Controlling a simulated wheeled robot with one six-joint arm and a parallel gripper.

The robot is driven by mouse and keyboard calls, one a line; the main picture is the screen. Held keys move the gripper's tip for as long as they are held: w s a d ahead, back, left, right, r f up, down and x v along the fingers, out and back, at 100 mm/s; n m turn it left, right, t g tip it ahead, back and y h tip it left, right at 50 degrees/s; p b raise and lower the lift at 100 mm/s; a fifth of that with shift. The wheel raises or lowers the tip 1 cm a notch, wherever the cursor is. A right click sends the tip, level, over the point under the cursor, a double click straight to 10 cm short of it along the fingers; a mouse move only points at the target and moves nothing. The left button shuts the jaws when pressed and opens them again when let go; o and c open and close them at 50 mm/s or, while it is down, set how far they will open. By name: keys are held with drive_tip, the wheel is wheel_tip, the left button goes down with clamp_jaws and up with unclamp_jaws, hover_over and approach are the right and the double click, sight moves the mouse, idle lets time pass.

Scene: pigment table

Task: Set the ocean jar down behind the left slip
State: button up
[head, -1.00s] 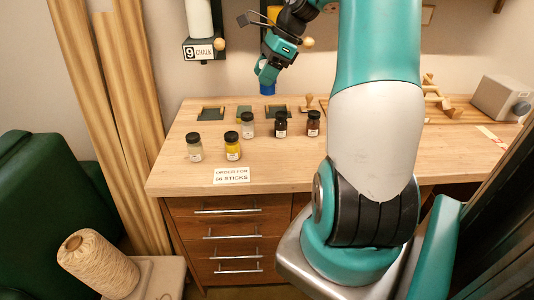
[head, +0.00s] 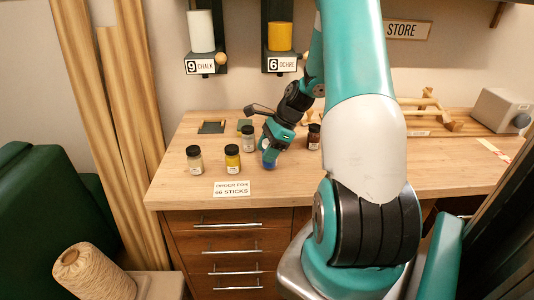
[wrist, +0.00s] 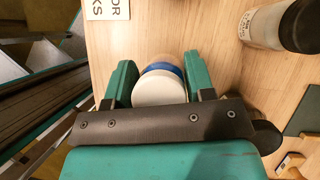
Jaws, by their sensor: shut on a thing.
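My gripper (head: 269,155) is low over the middle of the table, pointing down, its fingers closed around the ocean jar. The jar shows as a blue patch (head: 269,166) under the fingers, and as a white disc with a blue band (wrist: 159,85) between the green fingers in the wrist view. I cannot tell whether its base touches the wood. A white slip reading ORDER FOR 66 STICKS (head: 231,188) lies at the front edge, left of and nearer than the jar; its corner shows in the wrist view (wrist: 106,9). No other such slip is clearly visible.
A yellow jar (head: 233,161) and pale grey jar (head: 194,162) stand behind the slip. A greyish jar (head: 249,140) stands close left of my gripper, a brown jar (head: 314,138) to its right. Dark trays (head: 211,127) lie farther back. Front wood around the slip is clear.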

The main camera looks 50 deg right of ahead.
drive_tip(key=shift+f, duration=0.7)
drive_tip(key=o, duration=1)
drive_tip(key=shift+f, duration=0.15)
drive_tip(key=shift+c, duration=0.2)
drive_tip(key=v, duration=1.2)
drive_tip(key=w+a+r+n+g, duration=0.1)
drive_tip(key=a+r+n, duration=0.3)
drive_tip(key=a+n, duration=0.65)
drive_tip(key=w+a+r+n+g, duration=0.1)
drive_tip(key=w+a+r+n, duration=0.35)
drive_tip(key=a, duration=1.15)
drive_tip(key=s+a+n+g, duration=0.1)
drive_tip(key=s+a+n, duration=1.5)
drive_tip(key=s+n, duration=0.1)
drive_tip(key=shift+s+r+n+g+h+b, duration=0.2)
drive_tip(key=shift+s+n+g+h+b, duration=0.1)
drive_tip(key=shift+s+b, duration=0.1)
